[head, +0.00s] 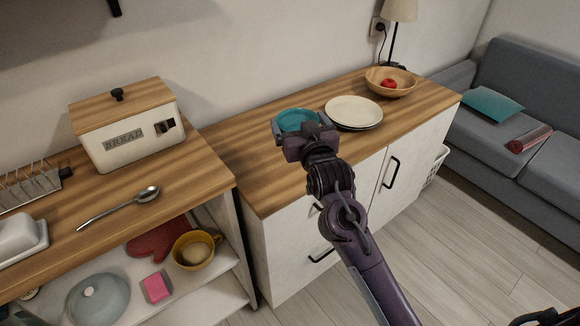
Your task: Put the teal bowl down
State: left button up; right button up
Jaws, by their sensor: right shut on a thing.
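The teal bowl (296,118) is at the left part of the right-hand wooden counter (262,182), beside a stack of pale plates. My right gripper (299,133) reaches in from the bottom right and is shut on the bowl's near side. The gripper hides the bowl's near wall and its underside. I cannot tell whether the bowl touches the counter or is held just above it. My left gripper is not in view.
Cream plates (353,112) stand right of the bowl. A wooden bowl (391,81) with a red fruit (389,84) stands farther right. A bread box (126,124) and spoon (120,207) occupy the left counter. Bare wood lies left of and in front of the teal bowl.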

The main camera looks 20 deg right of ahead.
notch_tip(320, 180, up, 5)
jog(key=b, duration=0.1)
send_over(292, 167)
jog(key=shift+f, duration=0.15)
notch_tip(292, 167, down, 19)
jog(key=shift+f, duration=0.2)
dwell(0.4)
jog(key=shift+f, duration=0.2)
jog(key=o, duration=0.7)
jog(key=shift+o, duration=0.2)
